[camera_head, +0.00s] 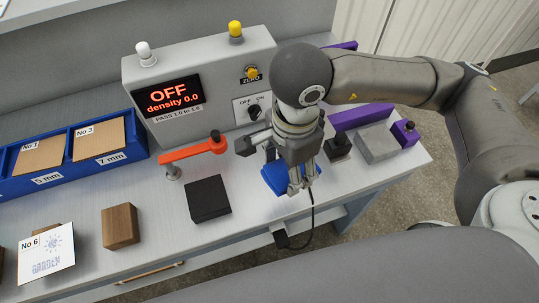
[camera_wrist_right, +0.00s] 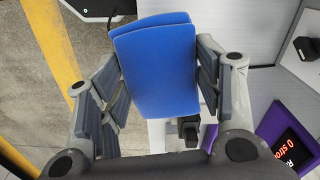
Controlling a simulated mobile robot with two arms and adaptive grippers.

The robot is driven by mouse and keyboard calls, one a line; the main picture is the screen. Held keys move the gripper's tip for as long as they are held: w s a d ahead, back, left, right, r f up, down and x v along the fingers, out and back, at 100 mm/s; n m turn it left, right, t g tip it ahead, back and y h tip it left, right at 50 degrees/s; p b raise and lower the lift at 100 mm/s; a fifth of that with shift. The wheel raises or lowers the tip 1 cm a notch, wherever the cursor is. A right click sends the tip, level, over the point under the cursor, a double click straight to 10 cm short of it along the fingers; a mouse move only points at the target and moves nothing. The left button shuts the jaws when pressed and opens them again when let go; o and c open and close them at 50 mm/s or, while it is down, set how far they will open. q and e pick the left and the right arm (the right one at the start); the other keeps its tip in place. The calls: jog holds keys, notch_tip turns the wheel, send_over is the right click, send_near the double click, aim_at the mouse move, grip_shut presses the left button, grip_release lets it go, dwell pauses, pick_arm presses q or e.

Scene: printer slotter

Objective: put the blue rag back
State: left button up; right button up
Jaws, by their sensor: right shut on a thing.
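The blue rag (camera_wrist_right: 155,65) fills the space between the fingers of my right gripper (camera_wrist_right: 158,80) in the right wrist view. It looks like a folded blue pad with rounded corners. My right gripper is shut on it. In the head view the rag (camera_head: 273,178) shows partly below my right gripper (camera_head: 292,182), over the front part of the table, with the rest hidden by the fingers. I cannot tell whether the rag touches the table. My left gripper is not in view.
A grey control box (camera_head: 205,75) reads OFF, density 0.0. In front are an orange lever (camera_head: 193,151), a black block (camera_head: 207,199) and a wooden block (camera_head: 120,226). A blue tray (camera_head: 60,190) holds cards. A purple frame (camera_head: 360,117) and grey block (camera_head: 377,143) stand right.

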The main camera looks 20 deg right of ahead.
jog(key=shift+s+a+f+m, duration=0.15)
jog(key=shift+s+a+m, duration=0.2)
jog(key=shift+m, duration=0.65)
jog(key=w+f+p, duration=0.1)
jog(key=w+f, duration=0.2)
jog(key=w, duration=0.1)
jog(key=w+f+p, duration=0.2)
jog(key=w+f, duration=0.1)
jog(key=w, duration=0.1)
jog(key=w+f+p, duration=0.1)
jog(key=w+f, duration=0.2)
jog(key=w, duration=0.2)
jog(key=shift+w+d+p, duration=0.1)
jog(key=shift+d+p, duration=0.2)
jog(key=shift+p, duration=0.1)
jog(key=shift+w+f, duration=0.3)
jog(key=shift+f, duration=0.1)
notch_tip(320, 180, down, 3)
jog(key=shift+r+p, duration=0.1)
jog(key=shift+p, duration=1)
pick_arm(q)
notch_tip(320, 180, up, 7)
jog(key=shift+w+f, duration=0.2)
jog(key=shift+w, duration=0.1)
pick_arm(e)
jog(key=shift+f, duration=0.2)
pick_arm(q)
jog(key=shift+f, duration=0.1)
pick_arm(e)
jog(key=shift+f, duration=0.1)
